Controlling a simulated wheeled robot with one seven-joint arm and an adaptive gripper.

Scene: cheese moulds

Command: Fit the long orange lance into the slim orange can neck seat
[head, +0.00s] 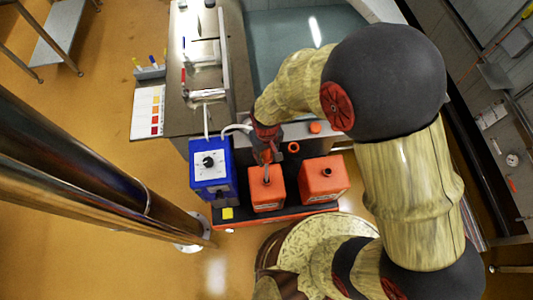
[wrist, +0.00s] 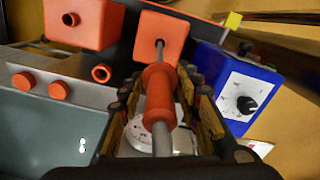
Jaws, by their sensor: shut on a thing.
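The long orange lance (wrist: 158,92) has an orange collar and a grey rod. My gripper (head: 266,150) is shut around its collar; the fingers show on both sides of it in the wrist view (wrist: 160,100). The slim orange can (head: 267,196) stands below my gripper and also shows in the wrist view (wrist: 176,28). The rod's far end meets the neck on the can's top. I cannot tell how far it is inside. The lance looks roughly lined up with the neck.
A wider orange can (head: 328,184) with an open neck stands right of the slim can. A blue pump box (head: 211,172) with a dial stands left, with pale hoses above it. Loose orange caps (head: 315,127) lie on the counter behind.

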